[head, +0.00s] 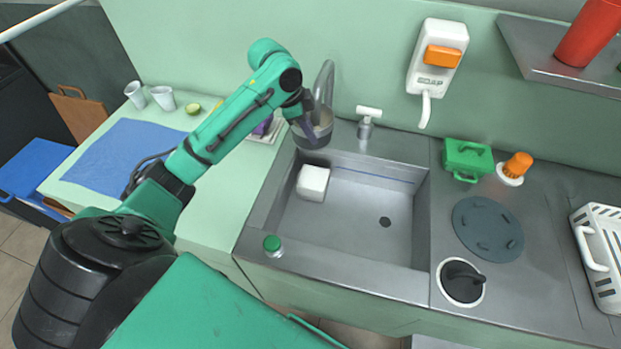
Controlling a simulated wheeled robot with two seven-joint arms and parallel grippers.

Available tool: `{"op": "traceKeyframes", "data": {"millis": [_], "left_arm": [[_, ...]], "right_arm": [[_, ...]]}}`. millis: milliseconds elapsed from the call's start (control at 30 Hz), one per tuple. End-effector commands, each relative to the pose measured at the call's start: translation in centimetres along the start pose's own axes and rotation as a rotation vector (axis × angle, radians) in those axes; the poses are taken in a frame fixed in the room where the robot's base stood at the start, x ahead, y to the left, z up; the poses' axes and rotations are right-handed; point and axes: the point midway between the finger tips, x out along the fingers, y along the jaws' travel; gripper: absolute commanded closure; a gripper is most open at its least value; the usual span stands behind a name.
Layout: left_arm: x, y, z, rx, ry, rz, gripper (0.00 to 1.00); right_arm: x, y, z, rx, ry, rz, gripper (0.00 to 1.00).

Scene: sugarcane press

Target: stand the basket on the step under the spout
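My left gripper (306,118) reaches over the back left corner of the sink, beside the tap's curved spout (325,82). Its fingers are at a grey, round, basket-like container (313,139), which sits at the sink's back left corner, below the spout. The gripper covers part of its rim, so I cannot tell whether the fingers are closed on it or whether it rests fully on the ledge. A white slotted basket (604,262) with a handle stands at the far right of the counter. My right gripper is not in view.
The sink (352,225) holds a white block (313,183). A green-capped item (272,244) is on its front left rim. A white wall unit (437,60) hangs behind. A green box (467,158) and grey disc (487,229) are to the right. The blue mat (122,155) is bare.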

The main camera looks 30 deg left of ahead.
Motion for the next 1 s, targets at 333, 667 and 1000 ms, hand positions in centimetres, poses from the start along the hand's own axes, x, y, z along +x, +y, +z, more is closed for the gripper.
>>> {"op": "traceKeyframes", "data": {"millis": [333, 667, 1000], "left_arm": [[9.9, 1.0, 3.7, -0.004, -0.003, 0.006, 1.0], [15.6, 1.4, 5.8, -0.003, -0.001, 0.003, 1.0], [16.2, 1.4, 6.1, -0.001, -0.001, 0.001, 1.0]], "right_arm": [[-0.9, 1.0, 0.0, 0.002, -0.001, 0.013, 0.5], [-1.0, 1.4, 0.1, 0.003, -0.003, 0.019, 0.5], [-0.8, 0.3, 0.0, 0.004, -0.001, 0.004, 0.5]]}}
